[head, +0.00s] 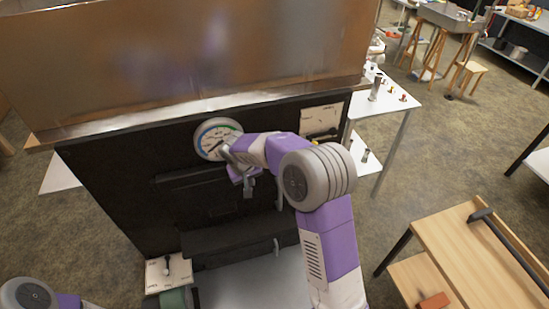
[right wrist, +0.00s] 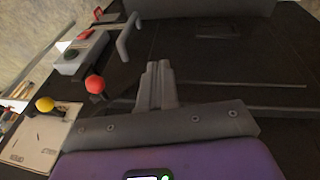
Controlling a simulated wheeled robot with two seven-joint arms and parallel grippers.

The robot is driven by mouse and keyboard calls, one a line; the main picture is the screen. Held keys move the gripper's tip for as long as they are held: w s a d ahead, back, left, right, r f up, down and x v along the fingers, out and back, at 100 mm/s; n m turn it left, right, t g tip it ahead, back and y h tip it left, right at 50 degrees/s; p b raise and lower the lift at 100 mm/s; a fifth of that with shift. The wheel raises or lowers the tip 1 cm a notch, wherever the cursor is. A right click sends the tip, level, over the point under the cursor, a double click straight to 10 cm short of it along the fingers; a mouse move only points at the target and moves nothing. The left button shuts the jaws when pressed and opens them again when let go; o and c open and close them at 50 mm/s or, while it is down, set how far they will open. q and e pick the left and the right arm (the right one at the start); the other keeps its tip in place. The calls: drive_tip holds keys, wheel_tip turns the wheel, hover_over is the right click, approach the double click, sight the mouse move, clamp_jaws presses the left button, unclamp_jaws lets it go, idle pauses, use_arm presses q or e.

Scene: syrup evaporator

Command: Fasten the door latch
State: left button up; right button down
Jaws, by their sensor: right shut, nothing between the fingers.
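The black evaporator front (head: 125,205) stands before me, with dark door panels that also fill the right wrist view (right wrist: 235,70). My right gripper (head: 247,188) is in front of it, just below the round dial; its fingers (right wrist: 158,72) are shut and empty. In the right wrist view a lever with a red ball knob (right wrist: 95,84) sits left of the fingers, apart from them. A grey bar handle (right wrist: 127,38) is above and left of them. I cannot tell which part is the door latch. My left gripper is out of view.
A dial (head: 216,138) and a pale plate (head: 320,119) are on the front, below a copper pan (head: 190,55). A yellow-knobbed lever (right wrist: 45,104) and a grey box with a red part (right wrist: 82,52) are at left in the wrist view. A wooden cart (head: 470,265) stands right.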

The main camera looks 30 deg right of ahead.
drive_tip(key=w+d+r+m+h, duration=0.1)
drive_tip(key=d+r, duration=0.3)
drive_tip(key=r, duration=0.6)
drive_tip(key=shift+w+r+m+t+h, duration=0.2)
drive_tip(key=shift+r+m+t+h, duration=0.15)
drive_tip(key=shift+h, duration=0.25)
drive_tip(key=shift+d, duration=0.1)
drive_tip(key=s+d+x, duration=0.1)
drive_tip(key=x, duration=1.2)
drive_tip(key=shift+s+d+b, duration=0.35)
drive_tip(key=shift+d+b, duration=0.1)
drive_tip(key=shift+r, duration=0.15)
